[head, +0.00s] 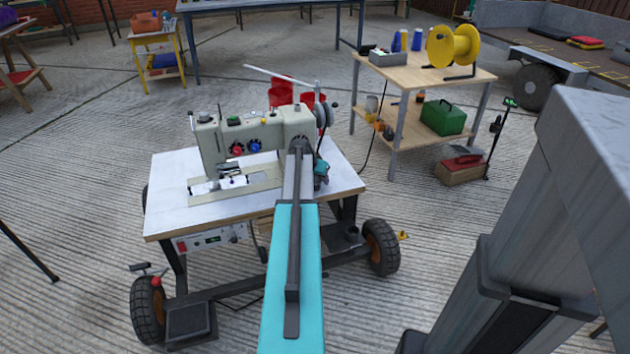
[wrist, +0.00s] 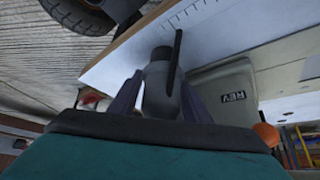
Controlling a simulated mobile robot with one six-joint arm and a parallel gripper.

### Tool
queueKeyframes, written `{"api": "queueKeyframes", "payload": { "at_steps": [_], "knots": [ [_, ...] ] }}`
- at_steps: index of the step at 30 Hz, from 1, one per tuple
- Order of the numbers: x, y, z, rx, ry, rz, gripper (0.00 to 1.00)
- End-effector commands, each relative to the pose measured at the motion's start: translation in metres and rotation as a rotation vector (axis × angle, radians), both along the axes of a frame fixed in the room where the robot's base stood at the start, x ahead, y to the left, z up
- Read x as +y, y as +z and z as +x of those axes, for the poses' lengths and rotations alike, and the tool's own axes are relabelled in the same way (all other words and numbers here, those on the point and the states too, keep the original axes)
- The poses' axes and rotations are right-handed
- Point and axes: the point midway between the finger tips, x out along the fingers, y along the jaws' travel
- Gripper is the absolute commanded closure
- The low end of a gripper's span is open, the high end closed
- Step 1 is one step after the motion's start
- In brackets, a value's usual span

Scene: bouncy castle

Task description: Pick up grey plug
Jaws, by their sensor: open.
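In the wrist view a dark grey rounded piece (wrist: 160,78) with a thin black bar on it lies between the two purple fingers of my gripper (wrist: 161,95). It looks like the grey plug. The fingers stand open on either side of it; whether they touch it cannot be told. In the head view my teal gripper (head: 321,172) is beside the right end of the sewing machine (head: 255,133), by the right edge of the white worktable (head: 170,208). I cannot make out the plug in the head view.
A grey box marked REV (wrist: 225,88) is close right of the fingers. The white table edge (wrist: 110,62) lies just beyond. The worktable stands on wheels (head: 381,247). A wooden shelf table (head: 440,85) with a yellow reel (head: 453,46) and green toolbox (head: 442,117) stands behind right.

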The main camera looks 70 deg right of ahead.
Motion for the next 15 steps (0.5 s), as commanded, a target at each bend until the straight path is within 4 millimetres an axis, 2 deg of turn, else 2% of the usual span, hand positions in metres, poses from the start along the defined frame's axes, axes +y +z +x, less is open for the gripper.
{"api": "queueKeyframes", "payload": {
  "at_steps": [7, 12, 15],
  "knots": [
    [0.0001, 0.0003, 0.0003, 0.000, 0.000, 0.000, 0.57],
    [0.0003, 0.0003, 0.0003, 0.000, 0.000, 0.000, 0.84],
    [0.0002, 0.0006, 0.0004, 0.000, 0.000, 0.000, 0.85]
  ]
}}
